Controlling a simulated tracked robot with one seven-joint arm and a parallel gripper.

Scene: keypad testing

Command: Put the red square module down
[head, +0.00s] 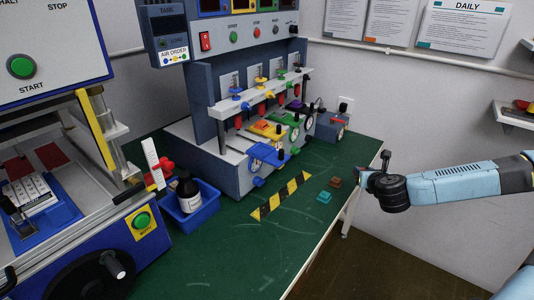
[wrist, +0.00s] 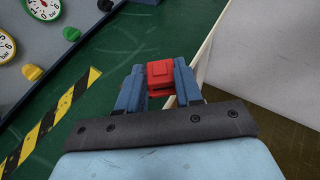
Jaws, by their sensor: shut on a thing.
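The red square module (wrist: 160,76) is held between the two blue fingers of my gripper (wrist: 158,85) in the wrist view. My gripper is shut on it, with a finger touching each side. In the wrist view the module shows against the green tabletop near the table's edge. In the head view my arm reaches in from the right, and its dark wrist end (head: 390,190) is beside the table's right edge. I cannot make out the red module in the head view.
A brown-red block (head: 335,182) and a teal block (head: 323,197) lie on the green table (head: 215,262). A yellow-black striped strip (head: 281,196) lies left of them. The test bench with gauges and valves (head: 205,165) stands behind. A blue tray (head: 190,212) holds a dark bottle.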

